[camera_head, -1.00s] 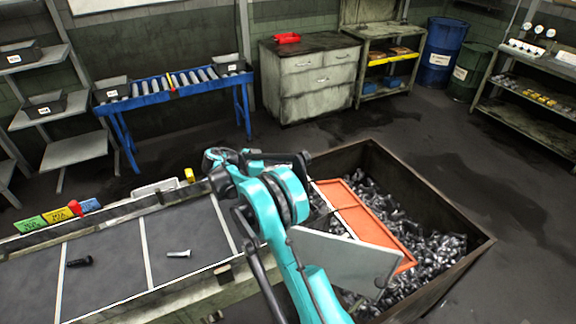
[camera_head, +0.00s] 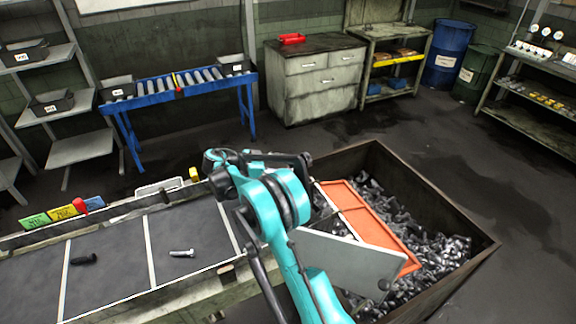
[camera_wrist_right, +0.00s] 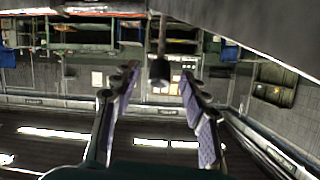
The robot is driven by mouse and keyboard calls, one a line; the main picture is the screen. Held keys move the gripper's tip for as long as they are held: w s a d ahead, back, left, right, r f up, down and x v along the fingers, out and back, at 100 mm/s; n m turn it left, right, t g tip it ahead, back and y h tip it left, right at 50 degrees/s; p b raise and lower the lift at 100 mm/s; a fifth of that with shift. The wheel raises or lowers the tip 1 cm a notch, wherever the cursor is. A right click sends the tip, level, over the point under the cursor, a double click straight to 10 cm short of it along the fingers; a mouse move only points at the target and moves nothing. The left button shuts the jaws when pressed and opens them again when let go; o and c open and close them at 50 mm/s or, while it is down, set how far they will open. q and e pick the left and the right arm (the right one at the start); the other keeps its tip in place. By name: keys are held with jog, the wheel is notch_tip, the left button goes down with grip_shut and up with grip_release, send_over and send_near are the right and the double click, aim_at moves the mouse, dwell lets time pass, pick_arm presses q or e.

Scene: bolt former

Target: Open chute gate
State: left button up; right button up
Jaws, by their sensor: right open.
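No part is clearly marked as the chute gate. A grey flat plate (camera_head: 345,262) stands tilted in front of the orange panel (camera_head: 372,232), with a small dark knob near its lower right corner. My right gripper (camera_head: 296,160) is dark and partly hidden by its teal arm, near the bin's back left corner. In the right wrist view, which looks upside down, its fingers (camera_wrist_right: 160,88) are apart. A dark cylindrical knob on a rod (camera_wrist_right: 159,72) shows between them; contact cannot be made out. My left gripper is not in view.
A rusty bin (camera_head: 440,185) full of bolts lies around the orange panel. A sorting table (camera_head: 110,240) at left bears a dark bolt (camera_head: 83,259) and a silver bolt (camera_head: 182,253). Behind are a blue roller conveyor (camera_head: 180,88) and a cabinet (camera_head: 315,80). Floor at right is clear.

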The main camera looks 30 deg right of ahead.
jog(key=v, duration=1.1)
jog(key=shift+a, duration=0.1)
